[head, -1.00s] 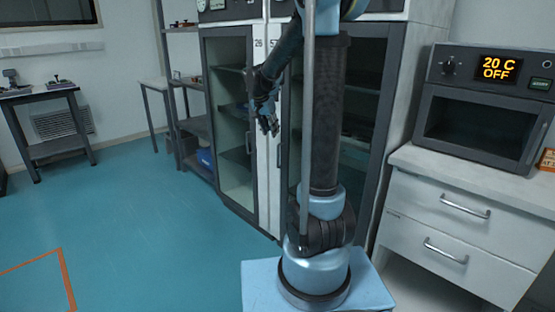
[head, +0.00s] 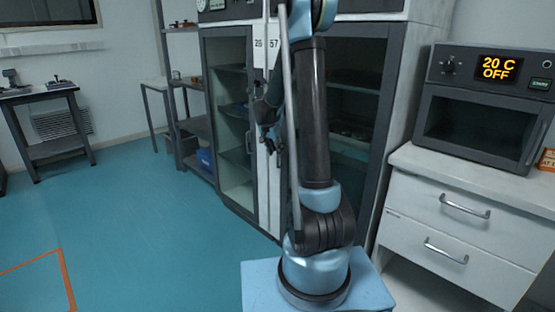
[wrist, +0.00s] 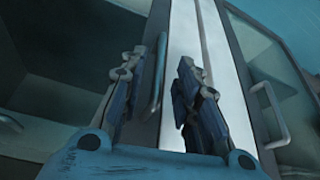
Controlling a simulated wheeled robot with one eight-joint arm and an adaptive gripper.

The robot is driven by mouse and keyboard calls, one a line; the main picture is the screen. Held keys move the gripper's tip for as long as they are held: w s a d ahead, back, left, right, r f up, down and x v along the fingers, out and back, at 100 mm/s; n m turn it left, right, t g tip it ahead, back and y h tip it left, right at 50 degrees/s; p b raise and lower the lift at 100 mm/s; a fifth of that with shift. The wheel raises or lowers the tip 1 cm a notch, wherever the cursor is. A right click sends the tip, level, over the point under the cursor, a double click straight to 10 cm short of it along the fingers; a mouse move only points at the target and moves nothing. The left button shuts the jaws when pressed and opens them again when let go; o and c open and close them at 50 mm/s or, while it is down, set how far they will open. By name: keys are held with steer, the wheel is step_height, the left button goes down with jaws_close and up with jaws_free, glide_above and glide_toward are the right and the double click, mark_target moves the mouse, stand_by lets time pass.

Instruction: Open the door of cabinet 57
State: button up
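Cabinet 57 (head: 357,85) stands behind my arm in the head view, with a dark-framed glass door; its number label (head: 274,45) shows beside the arm. The door looks shut. My gripper (head: 275,143) is in front of the white strip between the two glass doors, partly hidden by my arm. In the wrist view my gripper (wrist: 164,62) is open, with its fingers apart. A grey bar handle (wrist: 156,85) shows between the fingers, closer to the left one. It appears to be on the door of cabinet 57. I cannot tell whether a finger touches it.
Cabinet 26 (head: 206,75) adjoins on the left; its handle (wrist: 272,113) shows in the wrist view. A white drawer unit (head: 458,205) with an oven (head: 480,118) stands right. A dark side table (head: 52,149) is far left. The blue floor (head: 135,235) at left is clear.

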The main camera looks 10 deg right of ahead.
mark_target(278, 165)
steer(key=shift+x, duration=2.45)
jaws_close()
